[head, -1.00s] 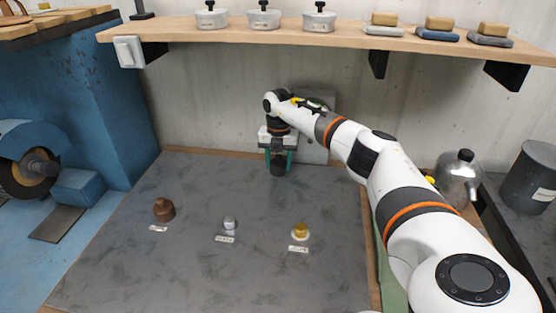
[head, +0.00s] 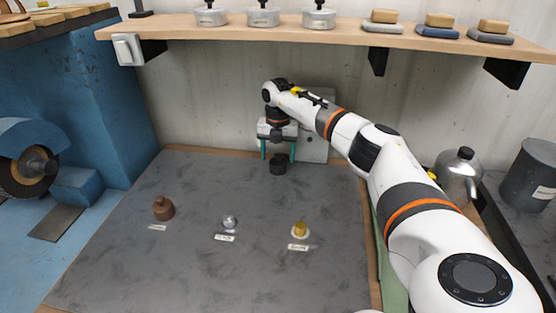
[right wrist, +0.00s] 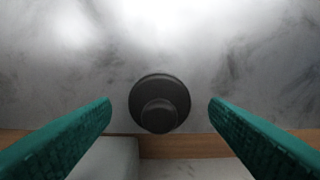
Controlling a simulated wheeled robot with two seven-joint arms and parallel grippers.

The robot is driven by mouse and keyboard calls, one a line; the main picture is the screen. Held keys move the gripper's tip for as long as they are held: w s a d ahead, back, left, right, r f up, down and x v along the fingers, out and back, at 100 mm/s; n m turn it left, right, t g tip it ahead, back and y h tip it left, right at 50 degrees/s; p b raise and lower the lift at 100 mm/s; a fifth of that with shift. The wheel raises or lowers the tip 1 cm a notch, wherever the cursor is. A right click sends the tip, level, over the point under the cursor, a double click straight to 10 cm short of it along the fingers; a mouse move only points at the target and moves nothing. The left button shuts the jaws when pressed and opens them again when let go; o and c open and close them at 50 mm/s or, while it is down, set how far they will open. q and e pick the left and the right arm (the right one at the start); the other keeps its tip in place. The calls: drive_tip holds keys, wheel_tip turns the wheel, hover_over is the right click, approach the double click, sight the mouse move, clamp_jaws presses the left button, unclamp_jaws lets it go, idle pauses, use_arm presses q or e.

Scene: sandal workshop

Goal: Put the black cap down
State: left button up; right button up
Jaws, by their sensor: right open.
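The black cap (head: 278,164) stands upright on the grey mat (head: 200,270), near the mat's back edge. In the right wrist view the cap (right wrist: 160,103) shows from above as a dark disc with a round knob. My right gripper (head: 277,154) is just above the cap, pointing down. Its two green fingers are open and wide apart, one on each side of the cap in the wrist view (right wrist: 160,108), with clear gaps and no touch. My left gripper is not in view.
A brown cap (head: 163,208), a silver knob (head: 229,223) and a yellow piece (head: 300,230) sit on the mat with small labels. A wooden shelf (head: 345,36) with pots and blocks runs above. The front of the mat is clear.

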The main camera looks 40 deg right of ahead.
sight(278, 155)
wheel_tip(278, 155, up, 10)
drive_tip(key=b, duration=0.1)
drive_tip(key=shift+f, duration=0.15)
idle(0.5)
